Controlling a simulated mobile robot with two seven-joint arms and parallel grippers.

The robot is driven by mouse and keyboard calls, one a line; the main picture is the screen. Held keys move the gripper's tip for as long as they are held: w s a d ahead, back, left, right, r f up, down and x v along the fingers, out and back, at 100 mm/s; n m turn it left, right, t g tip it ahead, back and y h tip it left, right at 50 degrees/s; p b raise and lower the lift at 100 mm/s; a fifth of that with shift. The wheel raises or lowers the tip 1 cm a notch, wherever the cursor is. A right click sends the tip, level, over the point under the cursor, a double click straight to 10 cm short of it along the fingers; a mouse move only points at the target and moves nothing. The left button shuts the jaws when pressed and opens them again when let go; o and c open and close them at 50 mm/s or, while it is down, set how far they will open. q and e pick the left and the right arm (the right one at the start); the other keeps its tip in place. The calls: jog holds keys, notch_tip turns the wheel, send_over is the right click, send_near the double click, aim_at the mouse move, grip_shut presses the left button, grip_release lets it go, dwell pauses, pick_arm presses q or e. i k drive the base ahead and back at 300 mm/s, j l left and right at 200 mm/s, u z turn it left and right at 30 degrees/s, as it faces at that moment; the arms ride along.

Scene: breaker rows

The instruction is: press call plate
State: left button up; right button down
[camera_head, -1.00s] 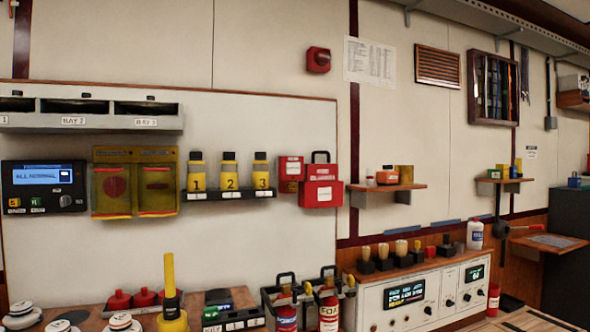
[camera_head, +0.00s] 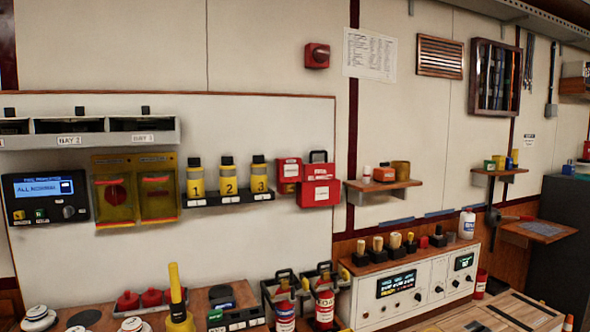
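I cannot tell for certain which thing is the call plate; no readable label names it. A red square wall unit with a round front (camera_head: 317,55) is mounted high on the wall, left of a posted paper sheet. A dark control panel (camera_head: 46,198) with a lit blue screen, small coloured buttons and a knob is on the white board at the left. Neither of my grippers shows in this view.
Yellow numbered canisters (camera_head: 228,176) stand on a wall rack beside red boxes (camera_head: 320,187). Below, a counter holds a yellow upright handle (camera_head: 175,290), red extinguishers (camera_head: 325,305) and a white instrument console (camera_head: 410,287). A small wall shelf (camera_head: 384,186) juts out above the console.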

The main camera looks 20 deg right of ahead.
aim_at(289, 171)
jog(key=i, duration=0.8)
jog(key=i+j+z, duration=0.15)
jog(key=i, duration=0.6)
